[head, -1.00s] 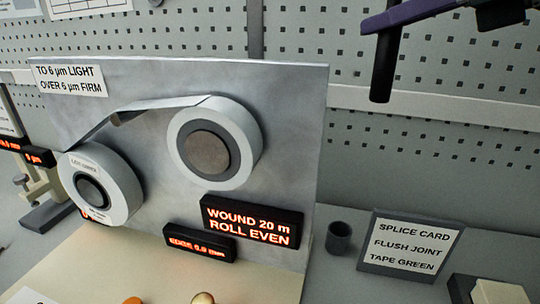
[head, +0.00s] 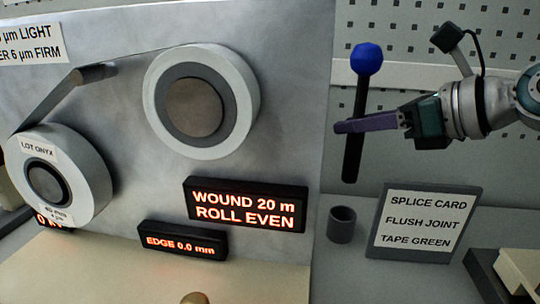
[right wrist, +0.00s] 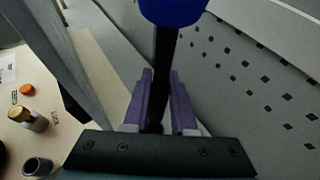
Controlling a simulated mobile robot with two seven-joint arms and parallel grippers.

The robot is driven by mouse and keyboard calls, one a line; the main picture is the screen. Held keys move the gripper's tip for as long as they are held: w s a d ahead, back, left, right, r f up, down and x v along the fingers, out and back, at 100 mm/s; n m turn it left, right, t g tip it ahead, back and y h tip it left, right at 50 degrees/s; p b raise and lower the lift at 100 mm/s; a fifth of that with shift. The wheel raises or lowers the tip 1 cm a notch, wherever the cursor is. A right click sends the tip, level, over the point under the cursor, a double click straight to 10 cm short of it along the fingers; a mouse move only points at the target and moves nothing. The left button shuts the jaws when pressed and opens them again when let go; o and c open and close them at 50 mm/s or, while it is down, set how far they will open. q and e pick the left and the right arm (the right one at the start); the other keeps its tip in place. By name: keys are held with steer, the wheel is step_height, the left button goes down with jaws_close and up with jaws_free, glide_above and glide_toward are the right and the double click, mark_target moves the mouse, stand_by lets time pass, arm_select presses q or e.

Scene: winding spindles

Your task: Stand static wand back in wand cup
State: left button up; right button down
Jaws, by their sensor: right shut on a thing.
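The static wand (head: 361,95) is a black rod with a blue knob at its top. My right gripper (head: 352,125) is shut on the rod and holds it nearly upright, tilted slightly. In the right wrist view the purple fingers (right wrist: 161,105) close around the rod, with the blue knob (right wrist: 172,8) above. The wand cup (head: 341,225), a small dark grey cylinder, stands on the bench below the wand, between the panel and the splice card. The wand's lower end is above the cup and apart from it. My left gripper is not in view.
The splice card (head: 424,222) stands just right of the cup. The large panel (head: 290,110) with two rolls and lit displays (head: 246,204) rises at left. A pegboard wall (head: 430,30) is behind. Small bottles (right wrist: 36,122) show in the wrist view.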

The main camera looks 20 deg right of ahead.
mark_target(349, 180)
steer(key=shift+f+b, duration=0.75)
steer(key=shift+f, duration=2.05)
